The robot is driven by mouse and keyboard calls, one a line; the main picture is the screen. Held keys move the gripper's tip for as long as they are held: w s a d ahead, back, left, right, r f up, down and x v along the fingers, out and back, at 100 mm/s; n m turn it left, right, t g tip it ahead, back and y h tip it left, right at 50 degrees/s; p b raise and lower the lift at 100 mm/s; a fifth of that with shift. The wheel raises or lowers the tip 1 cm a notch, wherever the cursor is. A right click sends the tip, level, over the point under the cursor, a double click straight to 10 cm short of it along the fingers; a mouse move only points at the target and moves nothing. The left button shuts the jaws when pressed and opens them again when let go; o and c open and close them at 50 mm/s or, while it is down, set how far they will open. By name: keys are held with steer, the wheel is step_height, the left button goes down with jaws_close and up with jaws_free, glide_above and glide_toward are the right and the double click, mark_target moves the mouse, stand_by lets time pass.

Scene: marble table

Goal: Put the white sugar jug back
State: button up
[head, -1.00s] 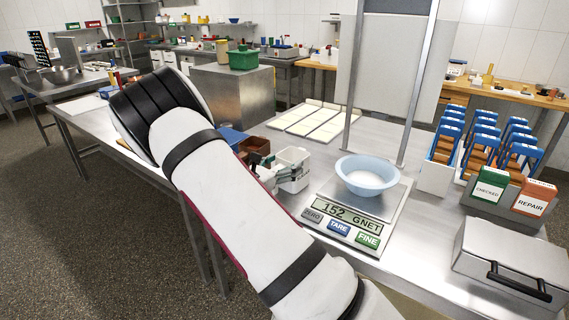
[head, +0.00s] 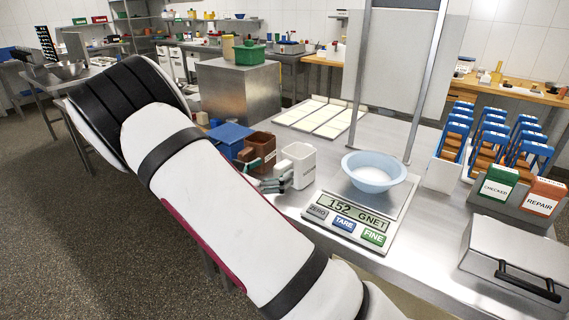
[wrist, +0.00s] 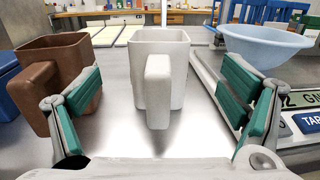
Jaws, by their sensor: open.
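The white sugar jug (head: 298,165) stands upright on the steel table, between a brown jug (head: 262,148) and the scale. In the wrist view the white jug (wrist: 172,55) is straight ahead, with its handle facing me. My gripper (wrist: 152,115) is open, its green-padded fingers apart to the left and right of the handle. In the head view my gripper (head: 283,183) is at the jug's near left side, partly hidden by my arm.
The scale (head: 350,219) reads 152 and carries a blue bowl (head: 374,172) right of the jug. The brown jug (wrist: 52,70) stands close on the left, with a blue container (head: 229,137) beyond it. Pale tiles (head: 322,117) lie behind. A metal post stands behind the scale.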

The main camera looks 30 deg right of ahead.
steer(key=v, duration=0.6)
steer(key=s+d+r+m+g+y, duration=0.1)
steer(key=s+r+m+g+y, duration=0.25)
steer(key=s+m, duration=0.4)
steer(key=s+d+r+m+g+y, duration=0.1)
steer(key=s+r+m+g+y, duration=0.3)
steer(key=s, duration=0.7)
steer(key=s+a+r+m+t+y, duration=0.2)
steer(key=s+a+m+t+y, duration=0.1)
steer(key=s+a+m+y, duration=0.4)
steer(key=s+a+r+m+t+y, duration=0.3)
steer(key=s+a, duration=0.2)
steer(key=s, duration=0.4)
step_height(320, 180, up, 6)
steer(key=t+p, duration=0.1)
steer(key=p, duration=0.3)
steer(key=shift+w+a+p, duration=0.15)
steer(key=shift+a+p, duration=0.15)
steer(key=shift+p, duration=0.1)
